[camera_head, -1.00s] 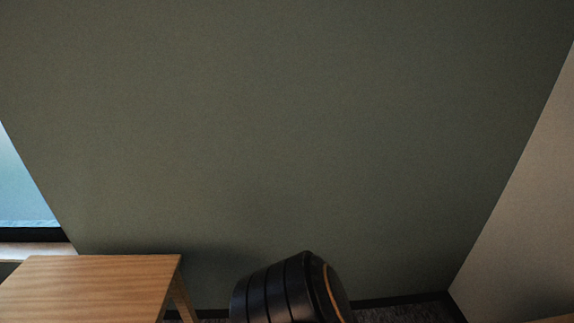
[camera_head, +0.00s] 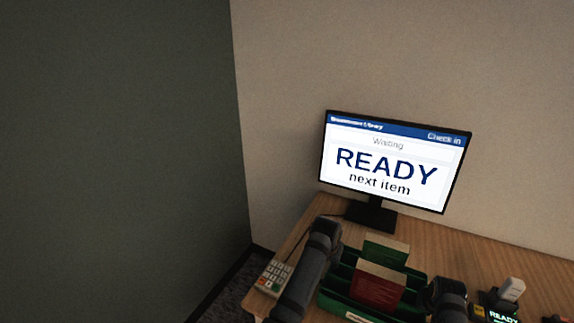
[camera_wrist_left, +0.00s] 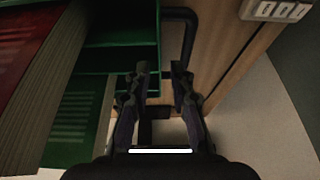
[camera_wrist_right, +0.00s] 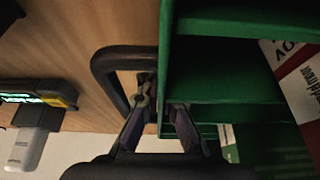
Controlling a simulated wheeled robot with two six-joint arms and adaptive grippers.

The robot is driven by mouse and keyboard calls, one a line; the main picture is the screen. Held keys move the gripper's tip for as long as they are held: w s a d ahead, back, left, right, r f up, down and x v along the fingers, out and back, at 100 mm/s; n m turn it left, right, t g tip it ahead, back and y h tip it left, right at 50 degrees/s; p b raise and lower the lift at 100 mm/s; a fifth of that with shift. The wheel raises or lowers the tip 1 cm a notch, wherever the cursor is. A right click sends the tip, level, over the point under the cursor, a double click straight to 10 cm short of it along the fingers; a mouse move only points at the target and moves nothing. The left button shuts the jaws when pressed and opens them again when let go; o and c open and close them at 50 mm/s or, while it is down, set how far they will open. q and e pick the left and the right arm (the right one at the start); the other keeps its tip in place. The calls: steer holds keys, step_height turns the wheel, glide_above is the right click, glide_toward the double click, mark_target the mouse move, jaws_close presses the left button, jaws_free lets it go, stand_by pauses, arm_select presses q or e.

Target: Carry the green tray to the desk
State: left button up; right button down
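The green tray (camera_head: 340,300) is at the front of the wooden desk (camera_head: 480,255) in the head view, with books standing in it, one red (camera_head: 378,287) and one green (camera_head: 388,253). My left gripper (camera_wrist_left: 160,78) is at one end of the tray, beside its dark loop handle (camera_wrist_left: 190,40); its fingers are apart. My right gripper (camera_wrist_right: 161,95) is at the other end, at the tray wall and a second dark handle (camera_wrist_right: 105,70); its grip is unclear. Whether the tray rests on the desk is unclear.
A monitor (camera_head: 395,160) showing READY stands at the back of the desk. A keypad (camera_head: 274,278) lies at the desk's left edge. A small device with a READY display (camera_head: 503,318) and a white handheld unit (camera_head: 512,289) are to the right of the tray.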

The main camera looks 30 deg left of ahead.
arm_select(q)
steer(key=v, duration=0.8)
steer(key=shift+r, duration=0.25)
arm_select(e)
steer(key=shift+w+r, duration=0.1)
steer(key=shift+r, duration=0.05)
stand_by(0.4)
arm_select(q)
steer(key=shift+s, duration=0.1)
steer(key=a+r, duration=0.5)
steer(key=a, duration=0.4)
stand_by(0.6)
steer(key=shift+s, duration=0.1)
arm_select(e)
steer(key=c, duration=1.6)
jaws_free()
steer(key=shift+c, duration=0.2)
steer(key=shift+v, duration=5.9)
steer(key=shift+s+a+r, duration=0.1)
steer(key=shift+s+r, duration=0.55)
steer(key=shift+r, duration=0.25)
